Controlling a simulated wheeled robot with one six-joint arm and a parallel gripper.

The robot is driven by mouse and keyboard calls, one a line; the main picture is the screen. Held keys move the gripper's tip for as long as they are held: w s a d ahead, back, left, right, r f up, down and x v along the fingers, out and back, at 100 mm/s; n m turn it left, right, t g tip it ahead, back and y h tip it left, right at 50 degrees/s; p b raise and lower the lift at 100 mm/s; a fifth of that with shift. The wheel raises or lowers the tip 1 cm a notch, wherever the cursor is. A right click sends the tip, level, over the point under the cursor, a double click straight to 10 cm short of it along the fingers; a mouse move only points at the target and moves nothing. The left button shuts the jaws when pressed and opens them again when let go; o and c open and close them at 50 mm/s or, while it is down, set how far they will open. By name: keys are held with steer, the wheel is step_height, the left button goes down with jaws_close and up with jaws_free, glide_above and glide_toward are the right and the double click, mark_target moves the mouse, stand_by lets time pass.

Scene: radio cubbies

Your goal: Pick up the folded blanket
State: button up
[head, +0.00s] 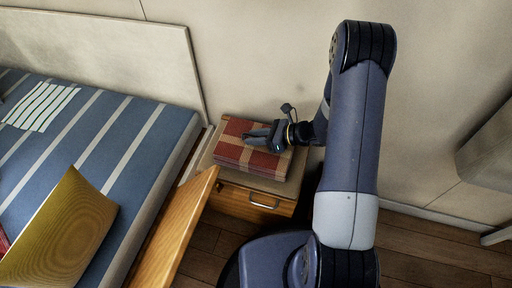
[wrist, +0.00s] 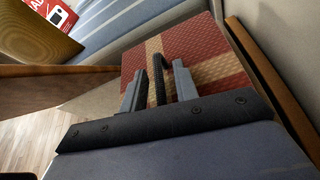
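The folded blanket (head: 232,152) is a flat stack with red, dark and tan checks. It lies on top of a small wooden nightstand (head: 230,196) beside the bed. My gripper (head: 252,138) reaches in from the right and is over the blanket's top. In the wrist view the blanket (wrist: 193,42) fills the space beyond my gripper (wrist: 160,75). I cannot tell whether the fingertips touch the blanket.
The bed (head: 100,130) with a blue striped cover is at left, with a yellow cushion (head: 62,228) on it. A wooden board (head: 176,232) stands along the bed's near side, close to the nightstand. The wall is right behind the nightstand. Wooden floor (head: 440,245) is clear at right.

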jaws_close()
stand_by(1.2)
